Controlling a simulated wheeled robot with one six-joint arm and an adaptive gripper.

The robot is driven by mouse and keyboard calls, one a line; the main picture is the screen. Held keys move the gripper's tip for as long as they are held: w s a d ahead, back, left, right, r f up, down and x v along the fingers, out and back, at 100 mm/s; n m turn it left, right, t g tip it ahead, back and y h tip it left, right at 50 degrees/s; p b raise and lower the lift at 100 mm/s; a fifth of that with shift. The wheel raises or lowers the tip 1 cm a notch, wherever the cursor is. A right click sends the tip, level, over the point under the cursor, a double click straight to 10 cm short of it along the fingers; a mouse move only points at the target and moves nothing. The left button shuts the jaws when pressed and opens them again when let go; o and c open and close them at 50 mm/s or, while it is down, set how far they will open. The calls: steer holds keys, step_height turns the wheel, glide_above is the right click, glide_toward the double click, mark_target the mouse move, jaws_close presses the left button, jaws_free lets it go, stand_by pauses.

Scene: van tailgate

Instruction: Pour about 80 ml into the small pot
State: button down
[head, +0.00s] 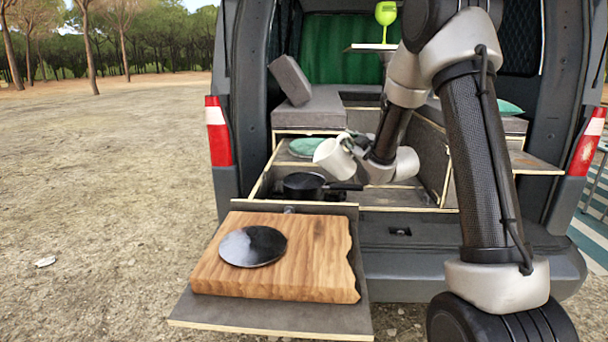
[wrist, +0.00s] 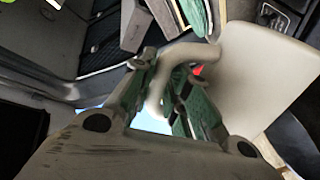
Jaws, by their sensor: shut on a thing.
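My gripper (head: 352,143) is shut on the handle of a white mug (head: 333,160). In the head view the mug is tilted, held in the air above and slightly right of the small black pot (head: 303,184). The pot stands in the pull-out at the van's rear, its handle pointing right. The wrist view shows the mug (wrist: 262,75) large at right, its handle between the green fingers of my gripper (wrist: 168,92). The inside of the mug and any liquid in it cannot be seen. I cannot see inside the pot either.
A wooden board (head: 300,262) with a dark round disc (head: 253,246) lies on the front slide-out shelf. A green plate (head: 306,147) sits behind the mug. A green goblet (head: 386,17) stands on a raised shelf. A grey cushion (head: 290,79) leans at back left.

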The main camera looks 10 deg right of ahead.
steer(key=shift+s+a+r+n, duration=0.1)
steer(key=shift+a+r+n, duration=0.4)
steer(key=shift+r+n, duration=0.25)
steer(key=shift+s+a+r+n, duration=0.1)
steer(key=shift+a+r+n, duration=0.35)
steer(key=shift+r+n, duration=0.3)
steer(key=shift+r, duration=0.15)
steer(key=shift+a+r+n+p, duration=0.55)
steer(key=shift+n+p, duration=0.05)
steer(key=shift+p, duration=0.2)
stand_by(1.3)
